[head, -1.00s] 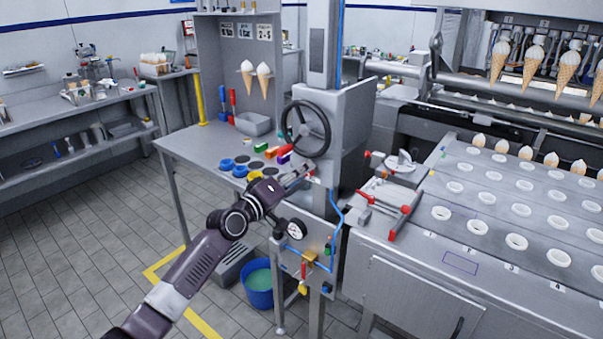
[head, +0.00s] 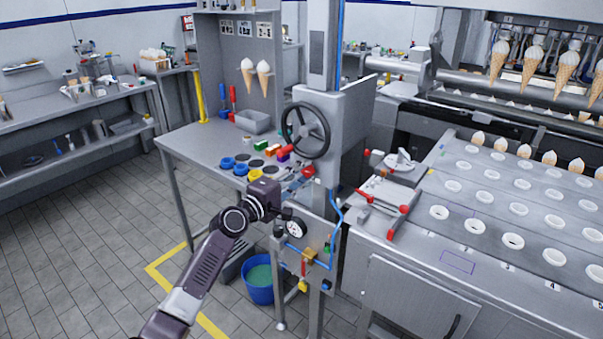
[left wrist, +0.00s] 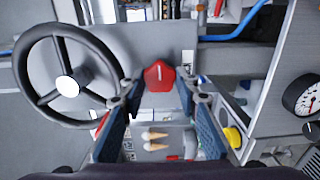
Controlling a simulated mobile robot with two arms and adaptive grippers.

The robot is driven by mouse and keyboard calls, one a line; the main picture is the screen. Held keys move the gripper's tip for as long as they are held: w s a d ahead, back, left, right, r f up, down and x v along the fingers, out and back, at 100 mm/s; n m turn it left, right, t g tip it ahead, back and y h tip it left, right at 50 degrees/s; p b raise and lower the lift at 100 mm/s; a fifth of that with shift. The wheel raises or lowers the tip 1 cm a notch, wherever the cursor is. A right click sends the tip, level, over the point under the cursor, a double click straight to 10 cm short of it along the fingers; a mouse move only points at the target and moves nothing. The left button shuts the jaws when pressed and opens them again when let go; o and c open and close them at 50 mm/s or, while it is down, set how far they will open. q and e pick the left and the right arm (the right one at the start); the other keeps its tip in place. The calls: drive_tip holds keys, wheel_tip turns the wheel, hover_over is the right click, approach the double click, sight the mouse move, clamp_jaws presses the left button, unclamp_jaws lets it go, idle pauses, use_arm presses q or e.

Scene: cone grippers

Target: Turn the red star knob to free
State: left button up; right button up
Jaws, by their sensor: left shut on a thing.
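The red star knob (left wrist: 158,76) sits on the grey column between my left fingertips in the left wrist view, a pale line on its face. It also shows as a small red spot in the head view (head: 308,171). My left gripper (left wrist: 160,88) has one finger on each side of the knob and is shut on it. In the head view the left gripper (head: 296,184) is at the front of the press column, below the handwheel, its fingers partly hidden. I cannot read any free mark. My right gripper is out of view.
A black handwheel (head: 306,129) stands just above the knob. A pressure gauge (head: 294,228) and blue hose (head: 335,215) are close below and beside it. Coloured blocks and blue rings lie on the grey bench (head: 195,145) to the left. A blue bucket (head: 259,291) stands on the floor.

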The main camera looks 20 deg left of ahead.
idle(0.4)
use_arm(q)
drive_tip(key=o, duration=1.2)
drive_tip(key=shift+c, duration=0.2)
drive_tip(key=v, duration=0.8)
